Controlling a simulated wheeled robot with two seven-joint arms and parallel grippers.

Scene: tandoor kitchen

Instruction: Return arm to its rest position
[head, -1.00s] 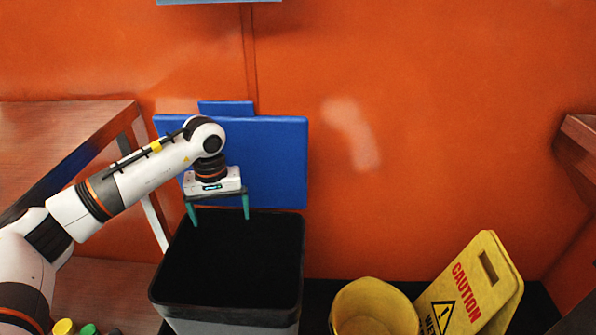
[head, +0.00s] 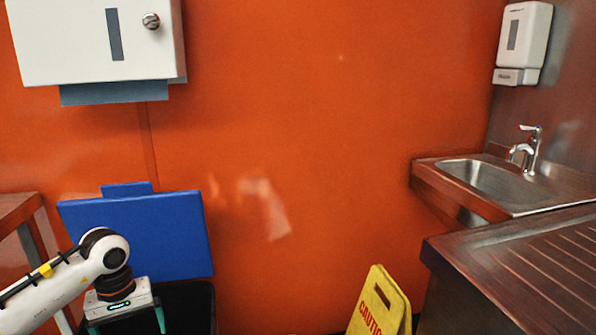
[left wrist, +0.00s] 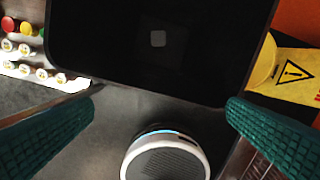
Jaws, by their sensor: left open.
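The bin's blue lid (head: 150,235) stands raised against the orange wall. My right arm and gripper are in no view.
A yellow caution sign (head: 380,300) stands right of the bin. A steel sink (head: 490,182) and a ridged counter (head: 520,265) are at the right. A white dispenser (head: 60,45) hangs above the lid. Several bottles (left wrist: 25,50) show in the left wrist view.

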